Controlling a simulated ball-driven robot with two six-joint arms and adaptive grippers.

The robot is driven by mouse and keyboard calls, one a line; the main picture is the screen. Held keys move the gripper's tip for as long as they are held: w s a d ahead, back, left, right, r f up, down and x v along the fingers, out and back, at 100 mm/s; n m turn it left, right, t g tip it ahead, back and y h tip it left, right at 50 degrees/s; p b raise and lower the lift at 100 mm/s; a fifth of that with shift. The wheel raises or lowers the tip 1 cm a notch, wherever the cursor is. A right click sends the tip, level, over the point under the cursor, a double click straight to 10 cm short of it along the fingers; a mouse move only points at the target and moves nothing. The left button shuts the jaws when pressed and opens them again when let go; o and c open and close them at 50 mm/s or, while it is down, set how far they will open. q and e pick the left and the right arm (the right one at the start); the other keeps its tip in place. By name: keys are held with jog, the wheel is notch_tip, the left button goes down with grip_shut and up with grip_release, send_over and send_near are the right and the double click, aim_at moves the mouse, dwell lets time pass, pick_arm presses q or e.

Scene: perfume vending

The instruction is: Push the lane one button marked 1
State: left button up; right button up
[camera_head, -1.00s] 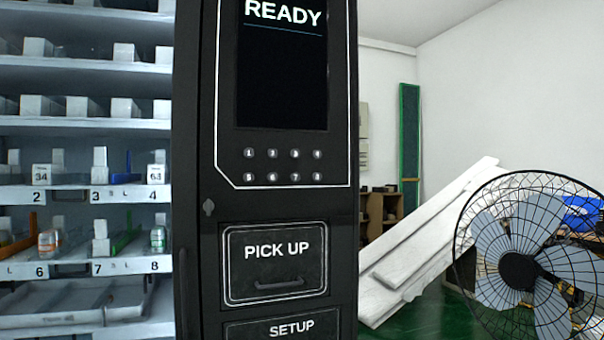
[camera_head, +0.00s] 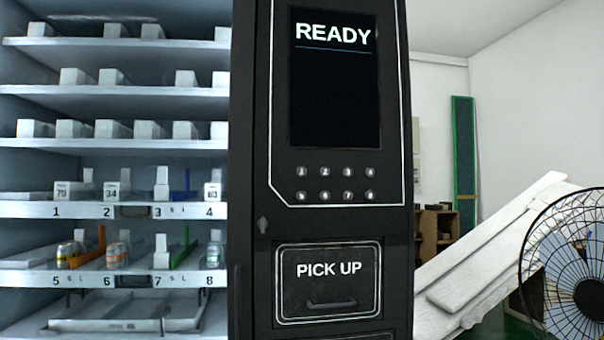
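The lane one button marked 1 (camera_head: 302,171) is a small round grey button. It is at the left end of the upper row of the keypad on the black vending machine panel (camera_head: 255,120). The other buttons (camera_head: 347,171) sit to its right and in a second row below. The screen (camera_head: 334,85) above the keypad reads READY. Neither of my grippers is in view, and nothing covers the keypad.
Shelves (camera_head: 130,210) with numbered lanes and small bottles stand left of the panel. A PICK UP door (camera_head: 327,283) is below the keypad. White boards (camera_head: 490,250) lean at the right, beside a large fan (camera_head: 580,270).

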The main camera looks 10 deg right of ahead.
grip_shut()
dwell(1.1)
